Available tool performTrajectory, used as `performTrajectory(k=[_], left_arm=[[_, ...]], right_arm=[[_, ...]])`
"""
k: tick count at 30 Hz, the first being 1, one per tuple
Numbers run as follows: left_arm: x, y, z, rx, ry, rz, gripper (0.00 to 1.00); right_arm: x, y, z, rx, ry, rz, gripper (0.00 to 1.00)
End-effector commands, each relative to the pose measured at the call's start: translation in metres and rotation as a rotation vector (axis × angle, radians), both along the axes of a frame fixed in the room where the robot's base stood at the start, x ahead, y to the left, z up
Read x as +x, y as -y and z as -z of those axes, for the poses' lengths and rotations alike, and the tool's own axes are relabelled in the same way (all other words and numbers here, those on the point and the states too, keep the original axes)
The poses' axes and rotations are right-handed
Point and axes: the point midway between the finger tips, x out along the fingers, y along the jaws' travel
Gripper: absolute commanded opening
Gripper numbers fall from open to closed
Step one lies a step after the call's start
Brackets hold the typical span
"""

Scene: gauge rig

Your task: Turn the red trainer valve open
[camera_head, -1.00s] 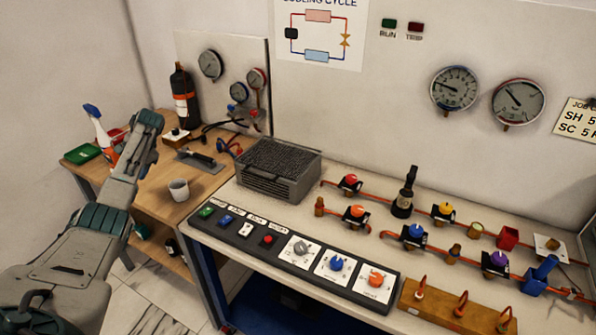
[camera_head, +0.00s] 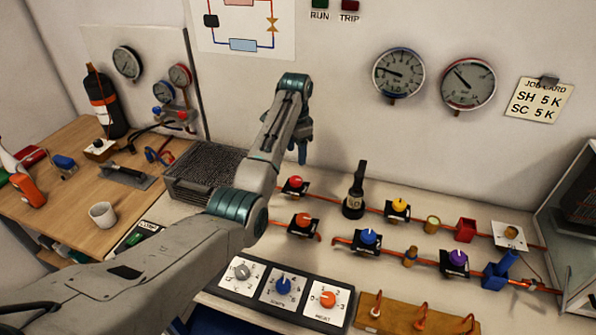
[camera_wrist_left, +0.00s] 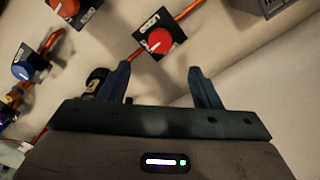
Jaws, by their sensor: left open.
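The red trainer valve (camera_head: 295,183) is a round red knob on a black square plate, set on a copper pipe at the back of the bench. In the left wrist view the red knob (camera_wrist_left: 160,41) has a white pointer line and lies ahead of the fingertips. My left gripper (camera_head: 298,152) hangs above and just behind the valve, pointing down. In the wrist view its two blue fingers (camera_wrist_left: 160,75) are apart with nothing between them. The gripper is not touching the knob. My right gripper is not in view.
An orange valve (camera_head: 303,222) stands in front of the red one. A blue valve (camera_head: 368,238) and a yellow valve (camera_head: 399,206) are further right. A dark ribbed unit (camera_head: 200,172) is at the left. A panel with dials (camera_head: 282,287) lies in front.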

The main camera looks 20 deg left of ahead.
Motion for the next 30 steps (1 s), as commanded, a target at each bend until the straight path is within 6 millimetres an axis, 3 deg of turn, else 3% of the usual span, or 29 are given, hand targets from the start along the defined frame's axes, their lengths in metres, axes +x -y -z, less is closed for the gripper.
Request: performTrajectory(k=[3,7,16,21,30], left_arm=[[-0.001,0.000,0.015,0.000,-0.006,0.000,0.58],[-0.002,0.000,0.039,0.000,-0.007,0.000,0.58],[-0.001,-0.001,0.090,0.000,-0.004,-0.001,0.58],[-0.001,-0.001,0.103,0.000,-0.003,-0.001,0.58],[-0.001,-0.001,0.105,0.000,-0.001,-0.001,0.56]], right_arm=[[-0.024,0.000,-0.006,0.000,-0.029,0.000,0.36],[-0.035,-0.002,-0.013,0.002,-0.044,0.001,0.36],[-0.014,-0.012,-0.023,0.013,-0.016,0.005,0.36],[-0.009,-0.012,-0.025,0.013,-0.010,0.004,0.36],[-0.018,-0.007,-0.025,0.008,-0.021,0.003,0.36]])
